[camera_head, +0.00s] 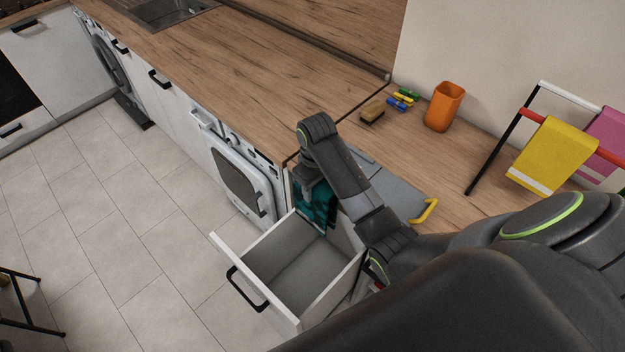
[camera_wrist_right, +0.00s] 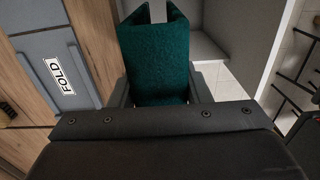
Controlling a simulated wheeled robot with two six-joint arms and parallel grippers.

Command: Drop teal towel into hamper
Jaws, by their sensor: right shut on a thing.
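The teal towel (camera_head: 317,205) hangs from my right gripper (camera_head: 309,186) at the cabinet front, over the back end of the open drawer. In the right wrist view the towel (camera_wrist_right: 158,62) fills the space between the fingers of my right gripper (camera_wrist_right: 160,92), which is shut on it. The pull-out drawer (camera_head: 337,283), which seems to be the hamper, stands open below, its visible inside empty. Part of its pale wall shows in the wrist view (camera_wrist_right: 240,75) to the right of the towel. My left gripper is not in view.
A grey board (camera_head: 385,182) with a yellow handle (camera_head: 425,211), labelled FOLD in the wrist view, lies on the counter. Nearby are a brush (camera_head: 373,112), pegs (camera_head: 403,98), an orange cup (camera_head: 443,106) and a rack with yellow (camera_head: 552,155) and pink (camera_head: 607,140) towels.

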